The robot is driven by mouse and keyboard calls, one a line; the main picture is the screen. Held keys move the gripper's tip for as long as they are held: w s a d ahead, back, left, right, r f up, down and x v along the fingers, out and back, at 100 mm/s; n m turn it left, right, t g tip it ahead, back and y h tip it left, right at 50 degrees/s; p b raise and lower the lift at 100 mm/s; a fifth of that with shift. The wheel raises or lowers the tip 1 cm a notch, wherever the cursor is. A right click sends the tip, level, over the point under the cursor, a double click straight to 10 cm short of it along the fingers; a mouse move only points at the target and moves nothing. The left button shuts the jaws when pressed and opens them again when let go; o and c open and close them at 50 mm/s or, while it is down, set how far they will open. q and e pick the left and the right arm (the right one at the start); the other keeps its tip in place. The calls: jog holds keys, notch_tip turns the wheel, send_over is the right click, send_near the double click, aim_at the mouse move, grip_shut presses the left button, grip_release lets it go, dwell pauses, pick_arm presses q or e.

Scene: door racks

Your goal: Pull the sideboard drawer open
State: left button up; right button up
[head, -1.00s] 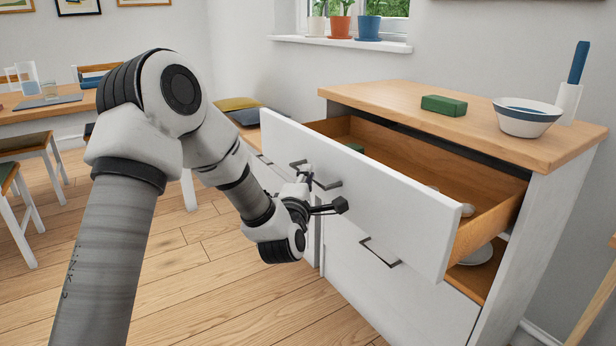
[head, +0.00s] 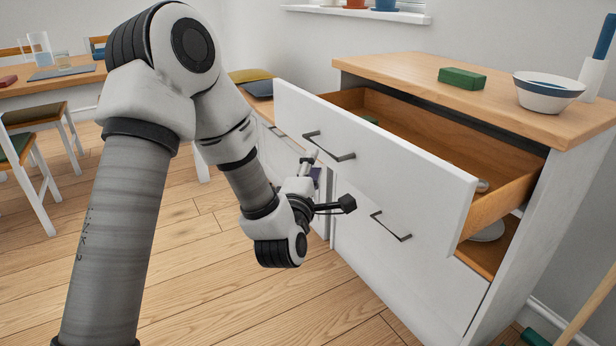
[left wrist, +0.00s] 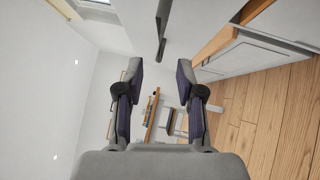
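The white sideboard (head: 535,225) has a wooden top, and its top drawer (head: 410,175) stands well open, showing its wooden inside. The drawer's dark bar handle (head: 328,147) is on the white front. My left gripper (head: 328,181) is just in front of and below this handle, apart from it. In the left wrist view its fingers (left wrist: 163,80) are spread with nothing between them, and the dark handle (left wrist: 162,22) lies beyond the fingertips. My right gripper is in neither view.
A green block (head: 462,78) and a bowl (head: 547,92) stand on the sideboard top. The lower front with its handle (head: 391,226) is shut. A table (head: 60,82) and stools are at the far left. Wooden floor is clear in front.

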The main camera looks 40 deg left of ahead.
pick_arm(q)
jog(key=v, duration=0.4)
jog(key=shift+s+d, duration=0.1)
jog(key=shift+s, duration=0.15)
jog(key=shift+f, duration=0.1)
jog(key=s+d+f+m+g+h, duration=0.2)
jog(key=f, duration=0.8)
jog(key=s+d+f+m+g+h, duration=0.1)
jog(key=s+d+f+m+g, duration=0.15)
jog(key=f, duration=0.65)
jog(key=s+d+f+m+g+h, duration=0.2)
jog(key=f+m+g, duration=0.1)
jog(key=f, duration=0.7)
jog(key=s+d+f+m+g+h, duration=0.1)
jog(key=s+d+f+m+g, duration=0.3)
jog(key=s+f+m, duration=0.5)
jog(key=s+d+f+m+g+h, duration=0.1)
jog(key=s+f+m+g+h, duration=0.1)
jog(key=s+f+m+g, duration=0.65)
notch_tip(320, 180, up, 38)
jog(key=s+n+t+p, duration=0.1)
jog(key=s+t+p, duration=0.1)
jog(key=p, duration=3.2)
jog(key=shift+s+d+r+p, duration=0.2)
jog(key=shift+d+p, duration=0.05)
jog(key=shift+p, duration=0.05)
